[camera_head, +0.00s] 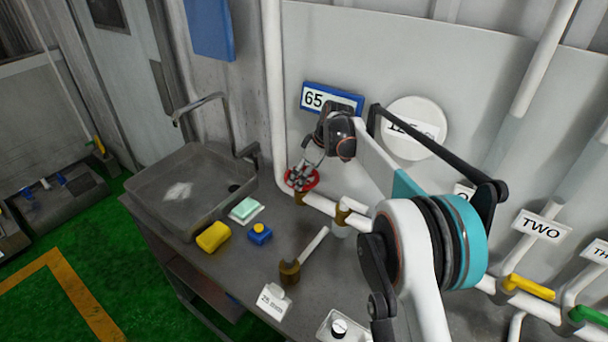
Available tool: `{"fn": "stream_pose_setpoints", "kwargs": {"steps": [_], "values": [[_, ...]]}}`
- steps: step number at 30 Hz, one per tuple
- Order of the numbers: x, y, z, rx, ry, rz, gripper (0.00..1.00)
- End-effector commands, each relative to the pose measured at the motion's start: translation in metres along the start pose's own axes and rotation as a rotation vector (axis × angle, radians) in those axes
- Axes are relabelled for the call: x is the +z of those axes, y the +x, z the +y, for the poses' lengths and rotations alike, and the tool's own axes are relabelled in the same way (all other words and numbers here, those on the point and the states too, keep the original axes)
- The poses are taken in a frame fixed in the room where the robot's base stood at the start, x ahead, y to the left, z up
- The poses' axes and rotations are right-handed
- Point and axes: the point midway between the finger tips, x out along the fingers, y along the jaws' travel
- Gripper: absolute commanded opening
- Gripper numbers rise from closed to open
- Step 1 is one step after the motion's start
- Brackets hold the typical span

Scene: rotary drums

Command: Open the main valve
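A red round valve handwheel (313,180) sits on a brass fitting on the white pipe, behind the counter and to the right of the sink. I take it to be the main valve, though no label shows on it. My gripper (297,178) reaches down to the wheel from above, its fingers over the wheel's left and middle part. The fingers hide much of the wheel. They are too small to tell whether they touch it, or whether they are open or shut.
A metal sink (185,190) is left of the wheel. A yellow sponge (213,236), blue container (260,233) and soap dish (246,210) lie on the counter. A brass-ended piece (290,271) stands nearer. Yellow (529,287) and green (588,316) valve handles are at right. My arm hides part of the pipe.

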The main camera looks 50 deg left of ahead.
Motion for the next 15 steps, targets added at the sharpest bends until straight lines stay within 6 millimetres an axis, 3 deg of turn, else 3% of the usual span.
{"fn": "stream_pose_setpoints", "kwargs": {"steps": [15], "values": [[0.0001, -0.0004, 0.0014, -0.04, -0.096, 0.0, 0.7]]}}
